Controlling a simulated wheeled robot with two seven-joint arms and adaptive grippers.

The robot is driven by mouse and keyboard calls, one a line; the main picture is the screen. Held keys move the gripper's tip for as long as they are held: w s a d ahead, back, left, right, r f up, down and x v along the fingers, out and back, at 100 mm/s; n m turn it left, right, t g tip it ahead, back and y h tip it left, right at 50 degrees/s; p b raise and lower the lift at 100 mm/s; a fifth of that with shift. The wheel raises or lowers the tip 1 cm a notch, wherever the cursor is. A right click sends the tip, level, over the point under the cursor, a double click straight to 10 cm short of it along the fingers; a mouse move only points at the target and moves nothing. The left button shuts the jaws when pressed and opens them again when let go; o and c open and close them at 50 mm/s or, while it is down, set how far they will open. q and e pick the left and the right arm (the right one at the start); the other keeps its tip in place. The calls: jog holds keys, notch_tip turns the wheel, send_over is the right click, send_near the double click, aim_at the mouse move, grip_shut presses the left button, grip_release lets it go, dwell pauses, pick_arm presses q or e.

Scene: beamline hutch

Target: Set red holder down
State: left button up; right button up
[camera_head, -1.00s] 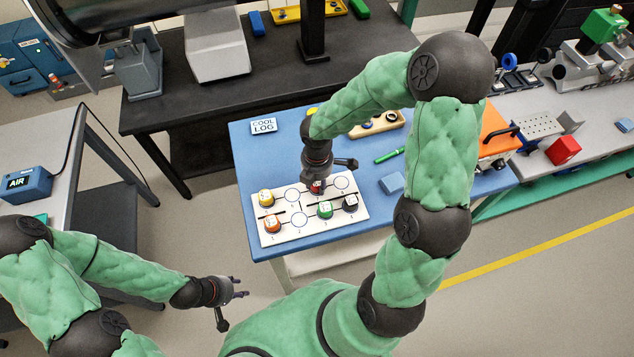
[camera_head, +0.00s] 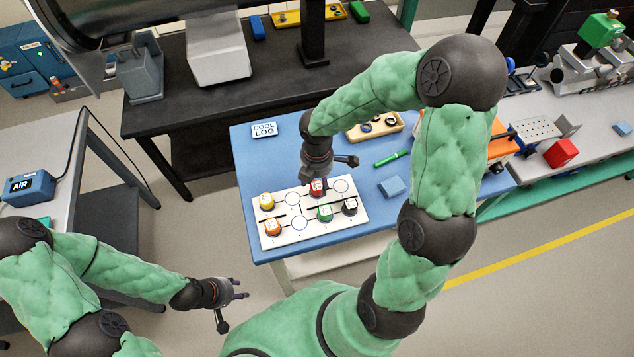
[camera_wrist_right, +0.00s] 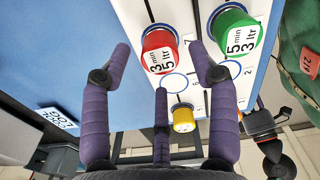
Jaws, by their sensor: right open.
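The red holder (camera_head: 317,189) stands upright on the white numbered board (camera_head: 286,241), in its back row between two empty circles. In the wrist view the fingers of the right gripper (camera_wrist_right: 163,70) are spread wide, with clear gaps to the red holder. My left gripper (camera_head: 238,289) is off the table at the lower left, fingers apart and empty.
Yellow (camera_head: 267,201), orange (camera_head: 272,227), green (camera_head: 325,212) and black (camera_head: 350,206) holders stand on the board. A green pen (camera_head: 392,158), a blue block (camera_head: 391,187), a wooden tray (camera_head: 396,129) and a "COOL LOG" sign (camera_head: 264,130) lie on the blue table.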

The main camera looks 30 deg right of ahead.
aim_at(317, 185)
notch_tip(317, 185, up, 9)
jog(key=p, duration=0.2)
